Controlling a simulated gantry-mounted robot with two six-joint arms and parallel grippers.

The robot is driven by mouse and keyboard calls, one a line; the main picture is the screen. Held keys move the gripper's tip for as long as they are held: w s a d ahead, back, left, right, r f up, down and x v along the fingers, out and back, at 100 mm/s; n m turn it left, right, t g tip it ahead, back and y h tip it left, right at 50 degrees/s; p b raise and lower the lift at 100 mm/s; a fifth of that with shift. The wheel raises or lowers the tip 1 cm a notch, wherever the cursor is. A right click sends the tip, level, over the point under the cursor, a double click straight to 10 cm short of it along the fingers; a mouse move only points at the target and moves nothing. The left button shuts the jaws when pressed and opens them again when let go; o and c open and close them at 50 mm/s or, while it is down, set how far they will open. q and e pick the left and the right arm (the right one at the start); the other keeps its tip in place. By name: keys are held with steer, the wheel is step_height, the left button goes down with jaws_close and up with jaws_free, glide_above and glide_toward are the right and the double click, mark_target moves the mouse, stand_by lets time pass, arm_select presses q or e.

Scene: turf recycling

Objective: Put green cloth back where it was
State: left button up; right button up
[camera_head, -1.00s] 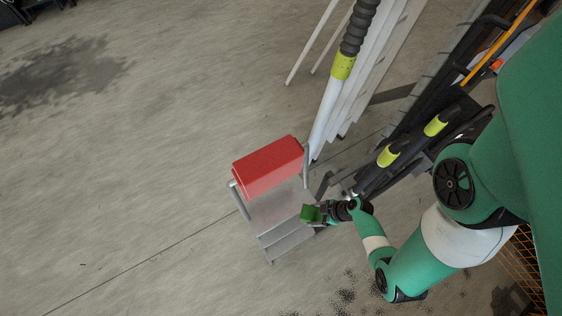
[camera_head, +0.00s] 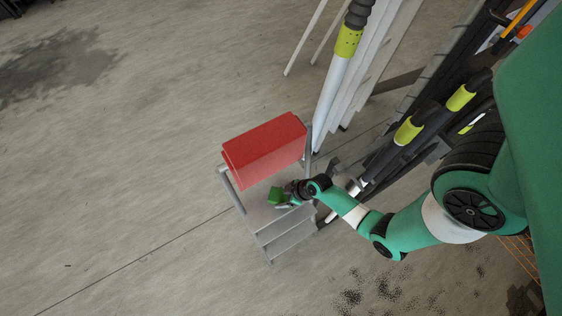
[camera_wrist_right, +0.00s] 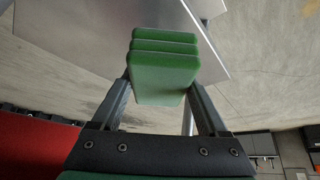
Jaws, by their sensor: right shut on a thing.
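The green cloth (camera_head: 275,196) is a small folded block, held in my right gripper (camera_head: 287,197) over the top of the grey step stand (camera_head: 258,219). In the right wrist view the cloth (camera_wrist_right: 165,70) shows as a layered green stack. The two fingers of the right gripper (camera_wrist_right: 162,95) press on its sides. The grey metal plate (camera_wrist_right: 110,30) of the stand shows behind it. I cannot tell whether the cloth touches the plate. My left gripper is in neither view.
A red box (camera_head: 265,148) stands on the stand just behind the cloth, and its red side fills the lower left of the wrist view (camera_wrist_right: 30,150). Poles and pipes (camera_head: 340,80) lean at the upper right. Open concrete floor (camera_head: 110,180) lies to the left.

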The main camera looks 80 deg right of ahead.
mark_target(281, 199)
steer(key=shift+w+f+b, duration=0.2)
steer(key=shift+f+b, duration=0.75)
steer(key=shift+f, duration=0.85)
steer(key=shift+f, duration=0.15)
steer(key=o, duration=1.3)
steer(key=shift+c, duration=0.2)
steer(key=shift+r, duration=0.3)
steer(key=p+v, duration=0.8)
steer(key=v, duration=0.3)
steer(key=shift+s+r, duration=0.25)
